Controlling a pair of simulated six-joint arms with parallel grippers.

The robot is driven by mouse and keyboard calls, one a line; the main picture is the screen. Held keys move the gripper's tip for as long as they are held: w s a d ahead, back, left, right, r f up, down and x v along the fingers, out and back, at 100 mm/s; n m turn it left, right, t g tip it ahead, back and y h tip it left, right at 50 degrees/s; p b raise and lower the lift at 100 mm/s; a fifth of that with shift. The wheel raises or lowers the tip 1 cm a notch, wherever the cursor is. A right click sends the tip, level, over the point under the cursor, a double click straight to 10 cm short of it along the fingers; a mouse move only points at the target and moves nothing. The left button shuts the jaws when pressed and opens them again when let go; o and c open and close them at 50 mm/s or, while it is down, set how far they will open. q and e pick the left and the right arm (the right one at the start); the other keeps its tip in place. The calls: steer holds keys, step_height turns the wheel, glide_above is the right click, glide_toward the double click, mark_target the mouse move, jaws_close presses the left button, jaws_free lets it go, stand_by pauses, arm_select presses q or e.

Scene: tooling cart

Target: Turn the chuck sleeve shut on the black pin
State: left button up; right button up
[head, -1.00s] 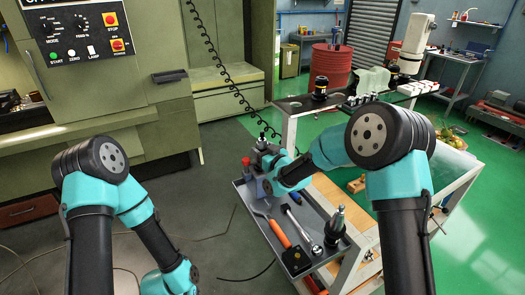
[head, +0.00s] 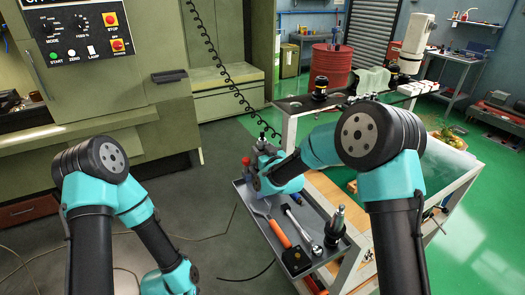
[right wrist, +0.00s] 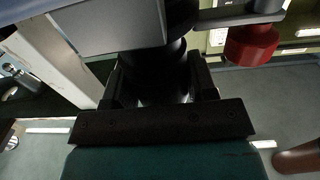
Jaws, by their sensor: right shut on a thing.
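The chuck sleeve (right wrist: 155,68) is a dark cylinder under a grey body (right wrist: 100,27) in the right wrist view. My right gripper (right wrist: 160,92) is shut on it, one finger on each side. In the head view my wrist hides most of the sleeve, beside the grey chuck fixture (head: 262,146) at the far end of the cart's tray. I cannot make out the black pin for certain in either view. My left arm runs down to the bottom edge of the head view, and its gripper is out of frame.
The grey tray (head: 239,190) holds an orange-handled tool (head: 278,232), a ratchet (head: 300,228) and an upright tool holder (head: 336,225) nearer me. A red knob (right wrist: 250,45) sits close to the right of my gripper in the wrist view. Open floor lies left of the cart.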

steer(key=shift+m+t+h, duration=0.8)
steer(key=shift+m+h, duration=1.1)
steer(key=shift+h, duration=0.9)
steer(key=o, duration=0.9)
steer(key=shift+o, duration=0.2)
steer(key=shift+n+y, duration=0.3)
steer(key=shift+y, duration=0.2)
